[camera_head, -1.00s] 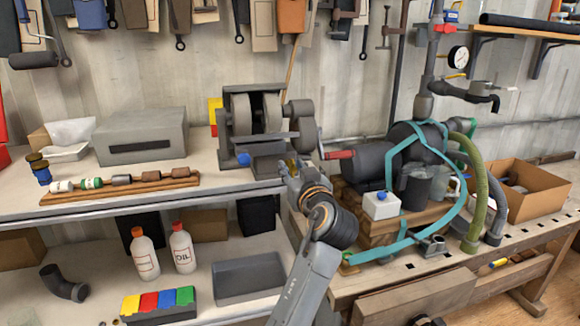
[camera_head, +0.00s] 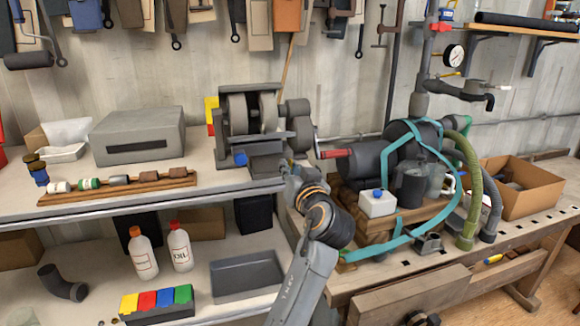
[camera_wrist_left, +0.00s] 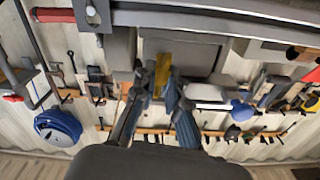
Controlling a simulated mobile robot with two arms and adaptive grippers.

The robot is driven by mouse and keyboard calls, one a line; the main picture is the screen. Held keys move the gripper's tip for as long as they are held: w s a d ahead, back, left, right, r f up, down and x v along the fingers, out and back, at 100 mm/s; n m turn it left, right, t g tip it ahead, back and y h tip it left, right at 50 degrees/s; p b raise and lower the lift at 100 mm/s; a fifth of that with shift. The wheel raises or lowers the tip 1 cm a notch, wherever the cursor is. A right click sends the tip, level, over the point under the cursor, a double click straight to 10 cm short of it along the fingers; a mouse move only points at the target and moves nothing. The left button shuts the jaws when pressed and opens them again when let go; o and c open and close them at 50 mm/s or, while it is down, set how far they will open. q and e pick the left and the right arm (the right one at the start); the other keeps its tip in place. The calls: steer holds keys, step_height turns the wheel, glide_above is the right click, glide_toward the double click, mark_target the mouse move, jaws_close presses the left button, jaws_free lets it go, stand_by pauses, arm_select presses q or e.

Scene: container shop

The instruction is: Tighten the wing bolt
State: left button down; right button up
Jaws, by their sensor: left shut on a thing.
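The bench grinder (camera_head: 258,128) stands at the right end of the left bench, with a flat rest block (camera_head: 265,165) at its front. My left gripper (camera_head: 297,170) is at the right side of this block, and my wrist hides most of the contact. In the left wrist view, my left gripper (camera_wrist_left: 156,88) has its two dark fingers closed in on either side of a narrow brass-yellow piece (camera_wrist_left: 162,70), which looks like the wing bolt. It sits against the grey block. Its wings cannot be made out. My right gripper does not show clearly in any view.
A red-handled part (camera_head: 337,153) and a pump (camera_head: 375,160) with a teal hose (camera_head: 400,247) stand close to the right of my left arm. A white jug (camera_head: 378,204) is beside them. A wooden rack (camera_head: 120,188) and grey box (camera_head: 140,137) are left of the grinder.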

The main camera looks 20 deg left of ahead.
arm_select(q)
steer(key=m+p, duration=0.1)
steer(key=m, duration=0.2)
steer(key=shift+r+m+p, duration=0.15)
steer(key=shift+m+p, duration=0.15)
steer(key=shift+p, duration=0.05)
steer(key=m+p, duration=0.2)
steer(key=m, duration=0.1)
steer(key=shift+m, duration=0.3)
steer(key=m+p, duration=0.3)
steer(key=shift+w+d+m, duration=0.1)
steer(key=shift+m, duration=0.3)
steer(key=shift+f+m+p, duration=0.2)
steer(key=shift+m+p, duration=1.3)
steer(key=shift+m, duration=0.6)
steer(key=c, duration=1.5)
jaws_free()
steer(key=shift+f, duration=0.1)
steer(key=shift+w+f, duration=0.1)
